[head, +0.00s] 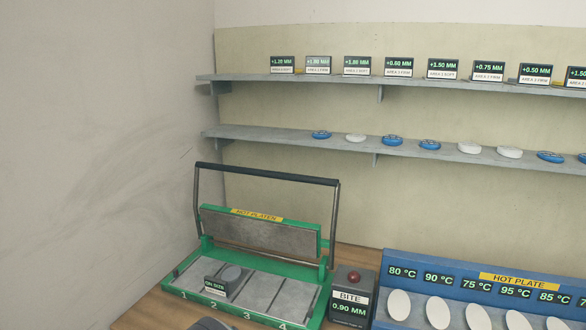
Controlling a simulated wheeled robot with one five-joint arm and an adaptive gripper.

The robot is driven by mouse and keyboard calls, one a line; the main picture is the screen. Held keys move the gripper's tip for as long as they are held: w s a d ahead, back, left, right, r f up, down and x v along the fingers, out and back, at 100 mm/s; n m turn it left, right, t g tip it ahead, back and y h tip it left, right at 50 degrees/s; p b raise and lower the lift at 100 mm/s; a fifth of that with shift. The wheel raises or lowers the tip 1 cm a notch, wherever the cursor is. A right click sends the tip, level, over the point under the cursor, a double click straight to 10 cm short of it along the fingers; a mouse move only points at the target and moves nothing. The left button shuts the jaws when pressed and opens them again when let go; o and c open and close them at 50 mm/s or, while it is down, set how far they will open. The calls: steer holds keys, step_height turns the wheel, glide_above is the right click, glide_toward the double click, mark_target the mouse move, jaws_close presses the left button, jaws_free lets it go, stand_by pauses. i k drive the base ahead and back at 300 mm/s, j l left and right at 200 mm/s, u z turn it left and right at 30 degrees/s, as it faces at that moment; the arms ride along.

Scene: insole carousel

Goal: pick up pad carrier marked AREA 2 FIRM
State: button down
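Blue and white discs, which look like pad carriers, sit in a row on the lower shelf (270,132). They include a blue one (320,134), a white one (356,138) and another blue one (392,140). Black displays with white labels stand on the upper shelf (240,79). The labels show AREA and FIRM or SOFT wording, too small to read surely, so I cannot tell which disc is AREA 2 FIRM. No fingers of my gripper can be made out. A dark rounded shape at the bottom edge is cut off, and I cannot tell what it is.
A green press (176,287) with raised hot platen (255,232) and numbered slots stands on the wooden bench. A BITE box (350,300) reads 0.90 MM. A blue hot plate rack (450,258) with white ovals fills the lower right.

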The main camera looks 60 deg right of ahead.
mark_target(227, 282)
steer(key=z, duration=1.4)
